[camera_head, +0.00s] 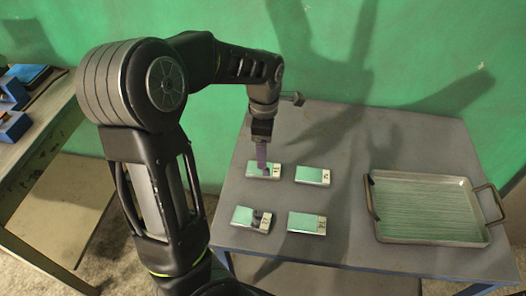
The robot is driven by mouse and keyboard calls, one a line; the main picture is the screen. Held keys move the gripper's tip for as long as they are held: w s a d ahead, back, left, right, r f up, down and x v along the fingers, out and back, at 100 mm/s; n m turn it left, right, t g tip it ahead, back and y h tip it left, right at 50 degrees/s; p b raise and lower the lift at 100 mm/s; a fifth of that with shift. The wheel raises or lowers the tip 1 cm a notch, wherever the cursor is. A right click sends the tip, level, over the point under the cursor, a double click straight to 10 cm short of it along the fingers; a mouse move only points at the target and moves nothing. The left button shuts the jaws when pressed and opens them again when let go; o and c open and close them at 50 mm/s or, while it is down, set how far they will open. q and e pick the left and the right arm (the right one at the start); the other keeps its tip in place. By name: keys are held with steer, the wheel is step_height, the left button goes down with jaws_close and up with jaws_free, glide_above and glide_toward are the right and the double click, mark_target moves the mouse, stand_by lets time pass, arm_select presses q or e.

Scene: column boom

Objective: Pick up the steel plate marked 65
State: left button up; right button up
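Four small steel plates with pale labels lie on the grey table in the head view: back left (254,170), back right (309,175), front left (242,215) and front right (302,222). The label marks are too small to read surely, so I cannot tell which plate is marked 65. My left gripper (263,168) points down over the back left plate, its purplish finger overlapping that plate in the picture. I cannot tell whether it touches the plate or whether its fingers are open. A dark patch covers part of the front left plate. My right gripper is not visible.
A metal tray (425,237) with two raised handles stands on the right of the grey table (345,235). Free table lies between the plates and the tray. Another table (40,150) with blue items (12,125) stands at the left. A green wall (420,50) is behind.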

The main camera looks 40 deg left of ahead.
mark_target(273, 170)
arm_select(q)
steer(key=shift+w, duration=0.1)
steer(key=shift+r, duration=0.1)
steer(key=shift+f, duration=1.35)
steer(key=shift+f, duration=2.6)
jaws_close()
